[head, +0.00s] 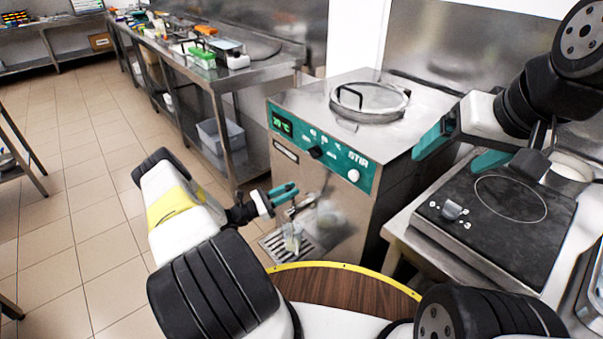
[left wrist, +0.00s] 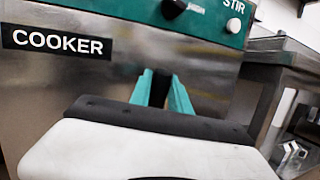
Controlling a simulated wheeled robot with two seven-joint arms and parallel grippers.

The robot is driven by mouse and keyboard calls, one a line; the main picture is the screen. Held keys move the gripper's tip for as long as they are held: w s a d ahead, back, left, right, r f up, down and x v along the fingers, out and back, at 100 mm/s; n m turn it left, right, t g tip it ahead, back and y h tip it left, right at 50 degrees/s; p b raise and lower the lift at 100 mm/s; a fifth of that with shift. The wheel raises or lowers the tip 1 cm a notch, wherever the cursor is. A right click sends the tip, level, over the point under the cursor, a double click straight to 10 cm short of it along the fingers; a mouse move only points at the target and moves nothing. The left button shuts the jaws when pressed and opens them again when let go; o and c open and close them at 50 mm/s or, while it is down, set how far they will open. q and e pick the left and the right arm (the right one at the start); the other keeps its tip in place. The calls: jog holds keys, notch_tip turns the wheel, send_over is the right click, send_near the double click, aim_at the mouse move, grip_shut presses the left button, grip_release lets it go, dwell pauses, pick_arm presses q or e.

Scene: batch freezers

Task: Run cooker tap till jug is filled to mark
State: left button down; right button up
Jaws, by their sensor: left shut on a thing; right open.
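The cooker (head: 312,185) is a steel box with a teal control panel, a lit green display and a round lid. Its steel tap (head: 301,205) sticks out low on the front. A small clear jug (head: 292,238) stands on the drip grate below the tap; its mark and fill level are too small to tell. My left gripper (head: 286,195) is at the tap, shut on its handle, which the fingers mostly hide. The left wrist view shows the teal fingers (left wrist: 163,95) before the COOKER label's panel. My right gripper (head: 462,150) is open and empty above the hob.
A black hob (head: 500,205) with a pot (head: 563,178) behind it stands at the right. A steel bench (head: 215,85) with several items runs along the back left. The tiled floor (head: 80,180) at the left is clear.

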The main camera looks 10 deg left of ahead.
pick_arm(q)
jog(key=shift+a, duration=0.1)
jog(key=c, duration=1.2)
grip_release()
jog(key=v, duration=0.7)
jog(key=shift+s+a, duration=0.2)
jog(key=shift+a, duration=0.1)
jog(key=shift+f, duration=0.1)
